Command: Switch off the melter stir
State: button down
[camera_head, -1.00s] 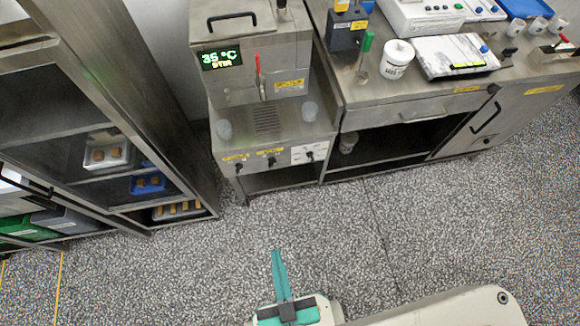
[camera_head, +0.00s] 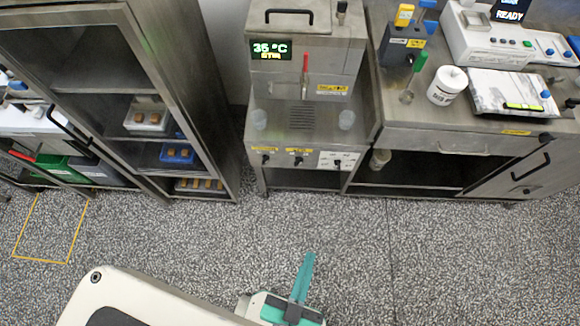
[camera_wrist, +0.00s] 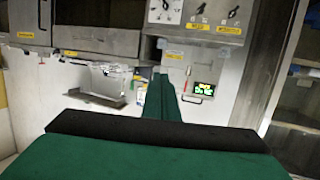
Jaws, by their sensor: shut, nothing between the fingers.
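The melter (camera_head: 345,50) is a steel machine at the upper middle of the head view. Its display (camera_head: 271,50) reads 35 °C with STIR below. Three dark knobs sit on its front panel: left (camera_head: 265,160), middle (camera_head: 299,161) and right (camera_head: 337,164), the last on a white dial plate. Their labels are too small to read. My gripper (camera_head: 309,257), with green fingers, is shut and empty, over the floor in front of the melter and apart from it. The wrist view shows the melter upside down, with its display (camera_wrist: 203,88) beyond my fingertips (camera_wrist: 162,78) and knobs along the top.
A red-handled lever (camera_head: 305,64) stands on the melter's front, with clear cups on the ledge. A steel rack (camera_head: 222,120) with trays stands left. A steel counter (camera_head: 400,135) with a white tub (camera_head: 447,86) and devices adjoins right. The speckled floor (camera_head: 200,250) in front is free.

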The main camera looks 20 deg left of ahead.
jog(key=w+a+f+n+g, duration=0.2)
jog(key=w+a+f, duration=0.3)
jog(key=f, duration=0.4)
jog(key=w+a+f+n+g, duration=0.2)
jog(key=a+f, duration=0.4)
jog(key=f, duration=0.4)
jog(key=w+a+f+n+g, duration=0.2)
jog(key=w+a+f+n, duration=0.15)
jog(key=a+f, duration=0.4)
jog(key=w+a+r+t+h, duration=0.1)
jog(key=w+a+r+h, duration=0.2)
jog(key=w, duration=0.4)
jog(key=w+a+r+n+t+h, duration=0.1)
jog(key=w+a+r+t+h, duration=0.1)
jog(key=w, duration=0.5)
jog(key=shift+w+a+r+h, duration=0.3)
jog(key=shift+a+r+h, duration=0.1)
jog(key=shift+a, duration=0.15)
